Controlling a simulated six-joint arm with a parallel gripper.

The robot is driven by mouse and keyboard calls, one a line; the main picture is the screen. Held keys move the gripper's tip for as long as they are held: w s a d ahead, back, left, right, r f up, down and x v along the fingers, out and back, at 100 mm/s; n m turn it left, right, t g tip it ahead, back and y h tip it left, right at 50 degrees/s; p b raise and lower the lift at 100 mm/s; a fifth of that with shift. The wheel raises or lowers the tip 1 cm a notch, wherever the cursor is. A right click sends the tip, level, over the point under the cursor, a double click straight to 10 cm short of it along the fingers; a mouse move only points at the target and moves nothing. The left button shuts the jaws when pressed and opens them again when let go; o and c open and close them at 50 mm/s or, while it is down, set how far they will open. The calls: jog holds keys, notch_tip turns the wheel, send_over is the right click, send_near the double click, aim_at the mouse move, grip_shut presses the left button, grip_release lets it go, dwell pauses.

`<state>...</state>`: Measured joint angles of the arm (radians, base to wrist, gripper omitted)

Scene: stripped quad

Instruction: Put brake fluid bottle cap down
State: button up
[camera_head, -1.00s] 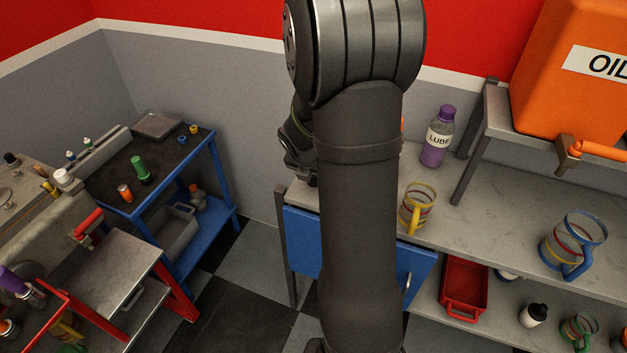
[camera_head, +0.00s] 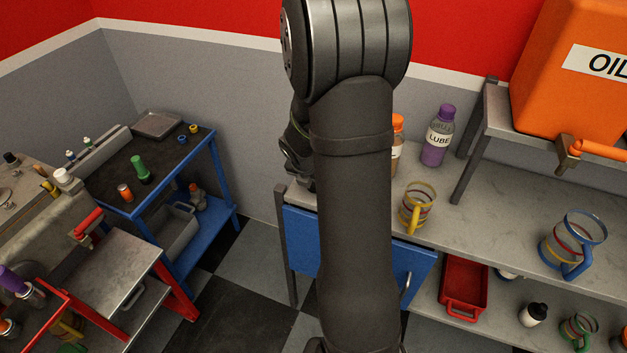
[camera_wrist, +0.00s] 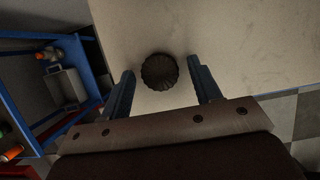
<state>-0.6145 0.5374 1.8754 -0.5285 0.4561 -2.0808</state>
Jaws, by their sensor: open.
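The brake fluid bottle cap, a dark round cap with a ridged rim (camera_wrist: 159,71), lies on the pale grey bench top (camera_wrist: 230,40) in the wrist view. My gripper (camera_wrist: 163,80) is open, with one finger on each side of the cap. Gaps show between the cap and both fingers. In the head view my gripper (camera_head: 297,165) shows partly behind my own arm, over the left end of the bench. The cap is hidden there.
An orange-capped bottle (camera_head: 397,140), a purple LUBE bottle (camera_head: 438,138) and a yellow-handled jug (camera_head: 416,208) stand on the bench to the right. A blue-framed cart (camera_head: 215,165) stands left, across a floor gap. A blue drawer front (camera_head: 302,240) is below.

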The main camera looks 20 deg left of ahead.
jog(key=v, duration=1.2)
jog(key=x, duration=1.2)
jog(key=shift+f, duration=0.15)
jog(key=shift+r, duration=0.2)
